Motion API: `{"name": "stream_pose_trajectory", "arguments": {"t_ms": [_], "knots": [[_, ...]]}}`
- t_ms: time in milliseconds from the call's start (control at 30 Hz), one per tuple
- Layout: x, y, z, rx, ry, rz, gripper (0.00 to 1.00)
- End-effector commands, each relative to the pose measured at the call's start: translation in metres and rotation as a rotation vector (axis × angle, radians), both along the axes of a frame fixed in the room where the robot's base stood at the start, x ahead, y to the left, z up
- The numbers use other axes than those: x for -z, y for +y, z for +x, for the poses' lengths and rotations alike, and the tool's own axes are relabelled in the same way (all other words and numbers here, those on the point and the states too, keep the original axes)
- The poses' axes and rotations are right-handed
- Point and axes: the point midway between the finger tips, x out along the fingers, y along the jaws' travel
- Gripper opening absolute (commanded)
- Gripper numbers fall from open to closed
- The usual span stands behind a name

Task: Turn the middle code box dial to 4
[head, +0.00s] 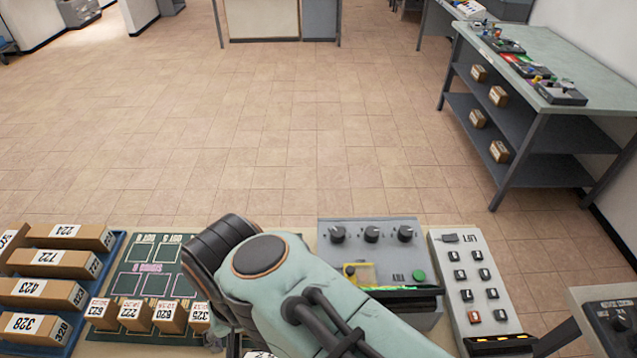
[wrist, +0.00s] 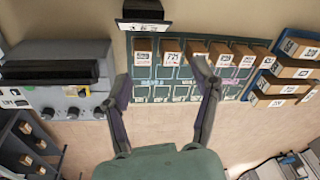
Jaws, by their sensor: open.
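The grey code box (head: 350,222) stands on the near table in the head view, with three dark dials in a row along its far part. The middle dial (head: 372,234) is clear of anything; its number is too small to read. The box also shows at the left of the wrist view (wrist: 35,52), with the middle dial (wrist: 72,113) near its lower edge. My gripper (wrist: 160,72) is open and empty, above the green board and to one side of the code box.
A green board (head: 135,252) with several numbered brown boxes lies left of the code box. A blue tray (head: 112,248) of numbered boxes is farther left. A grey button panel (head: 447,295) stands close on the code box's right. The floor beyond is clear.

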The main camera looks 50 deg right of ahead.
Motion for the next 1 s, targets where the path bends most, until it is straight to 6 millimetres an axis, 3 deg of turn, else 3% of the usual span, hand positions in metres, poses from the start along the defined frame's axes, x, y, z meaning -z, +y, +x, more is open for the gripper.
{"name": "stream_pose_trajectory", "arguments": {"t_ms": [167,267,367,433,533,600,667,800,1000], "knots": [[-0.027,-0.035,0.071,0.524,-0.086,0.012,0.62],[-0.030,-0.072,0.107,0.817,-0.110,0.023,0.62],[-0.022,-0.125,0.136,1.115,-0.116,0.036,0.62],[-0.007,-0.175,0.147,1.329,-0.107,0.047,0.62],[0.028,-0.251,0.140,1.585,-0.056,0.063,0.62],[0.054,-0.291,0.120,1.704,-0.001,0.079,0.62],[0.075,-0.314,0.100,1.782,0.048,0.097,0.62],[0.104,-0.337,0.061,1.895,0.127,0.121,0.62],[0.122,-0.343,0.050,1.926,0.131,0.124,0.62]]}}
